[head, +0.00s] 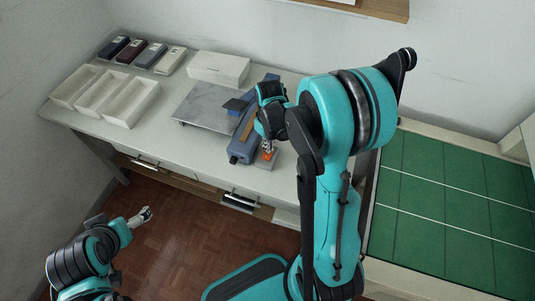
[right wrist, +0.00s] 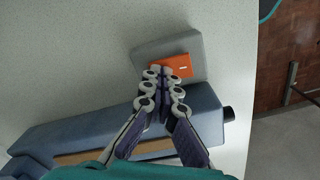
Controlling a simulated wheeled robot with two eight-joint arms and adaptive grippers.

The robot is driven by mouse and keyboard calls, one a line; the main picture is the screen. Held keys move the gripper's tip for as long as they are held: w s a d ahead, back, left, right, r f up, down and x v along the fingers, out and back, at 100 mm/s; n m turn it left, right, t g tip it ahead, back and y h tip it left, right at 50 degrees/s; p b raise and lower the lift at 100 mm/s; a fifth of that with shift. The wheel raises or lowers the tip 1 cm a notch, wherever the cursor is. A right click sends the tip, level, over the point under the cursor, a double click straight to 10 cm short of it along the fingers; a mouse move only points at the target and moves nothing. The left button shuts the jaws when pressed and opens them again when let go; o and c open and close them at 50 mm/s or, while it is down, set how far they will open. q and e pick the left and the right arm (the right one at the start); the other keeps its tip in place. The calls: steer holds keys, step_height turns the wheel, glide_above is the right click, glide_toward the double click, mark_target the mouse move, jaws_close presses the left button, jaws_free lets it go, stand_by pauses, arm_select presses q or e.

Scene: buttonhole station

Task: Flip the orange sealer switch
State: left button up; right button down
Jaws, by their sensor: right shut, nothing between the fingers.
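The orange sealer switch (right wrist: 183,65) sits on a small grey box (right wrist: 145,50) beside the blue sealer (right wrist: 65,130) in the right wrist view. In the head view the switch (head: 267,155) shows just below my right gripper (head: 268,146). My right gripper (right wrist: 160,70) is shut and empty, pointing down. Its fingertips are at the left edge of the orange switch; I cannot tell whether they touch it. My left gripper (head: 146,212) hangs over the floor at the lower left of the head view, away from the table. Whether its fingers are open is too small to tell.
A grey plate (head: 205,107) lies left of the sealer. White trays (head: 133,113), a white box (head: 218,68) and several small dark and pale blocks (head: 132,50) stand further left on the table (head: 190,145). A green mat (head: 440,205) covers the surface at right.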

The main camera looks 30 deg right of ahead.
steer(key=shift+r+p, duration=2.6)
steer(key=shift+r, duration=0.9)
steer(key=s+a+r+m+t+b, duration=0.2)
steer(key=s+a+r+t, duration=0.5)
steer(key=s+a+r, duration=0.3)
steer(key=shift+s+a+r, duration=0.3)
steer(key=shift+s, duration=0.25)
